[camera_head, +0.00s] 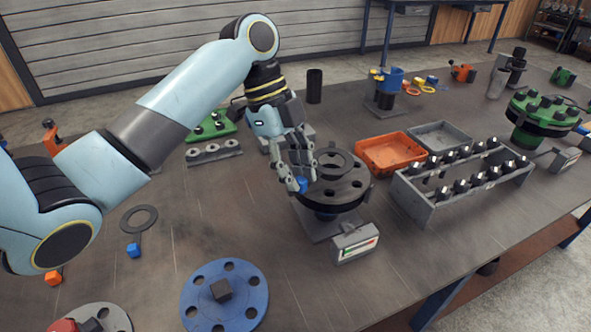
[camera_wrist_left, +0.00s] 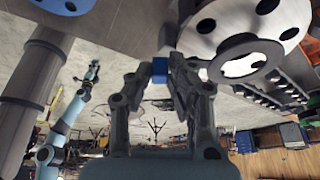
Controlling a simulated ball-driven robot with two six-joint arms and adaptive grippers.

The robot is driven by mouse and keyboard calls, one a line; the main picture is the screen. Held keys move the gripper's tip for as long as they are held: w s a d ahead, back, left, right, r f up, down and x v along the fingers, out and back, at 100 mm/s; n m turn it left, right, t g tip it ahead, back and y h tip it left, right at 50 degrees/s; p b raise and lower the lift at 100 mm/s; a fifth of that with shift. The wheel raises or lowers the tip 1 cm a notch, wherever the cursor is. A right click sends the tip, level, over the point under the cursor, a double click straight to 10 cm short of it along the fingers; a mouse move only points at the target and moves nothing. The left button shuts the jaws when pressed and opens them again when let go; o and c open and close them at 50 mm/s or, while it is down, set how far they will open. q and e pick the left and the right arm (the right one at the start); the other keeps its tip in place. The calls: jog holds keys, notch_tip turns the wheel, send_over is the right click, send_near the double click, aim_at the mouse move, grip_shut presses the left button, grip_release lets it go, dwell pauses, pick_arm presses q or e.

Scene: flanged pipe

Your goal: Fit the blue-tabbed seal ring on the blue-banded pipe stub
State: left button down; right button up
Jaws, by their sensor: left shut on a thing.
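My left gripper (camera_head: 300,186) is shut on a blue tab (camera_head: 302,184); the tab also shows between the fingertips in the left wrist view (camera_wrist_left: 160,70). A dark flat seal ring (camera_head: 340,164) is beside the tab, over the dark round flange (camera_head: 345,190); I cannot tell whether it touches or is seated. In the left wrist view a dark ring (camera_wrist_left: 246,57) shows below a grey holed disc (camera_wrist_left: 268,22). Another ring (camera_head: 139,219) with a blue tab (camera_head: 134,251) lies on the table.
A small grey box with a display (camera_head: 354,242) stands in front of the flange. An orange tray (camera_head: 389,153) and a grey rack of bolts (camera_head: 462,187) stand to its right. A blue flange disc (camera_head: 224,297) lies at the front. A green flange (camera_head: 541,116) stands far right.

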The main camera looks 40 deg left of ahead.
pick_arm(q)
jog(key=shift+f, duration=0.7)
jog(key=shift+f+b, duration=0.3)
jog(key=shift+f, duration=0.15)
dwell(0.4)
jog(key=c, duration=1.1)
grip_release()
jog(key=shift+c, duration=0.2)
jog(key=d+r+p+v, duration=0.1)
jog(key=d+p+v, duration=0.2)
jog(key=p+v, duration=0.6)
jog(key=v, duration=1.1)
jog(key=shift+r, duration=0.3)
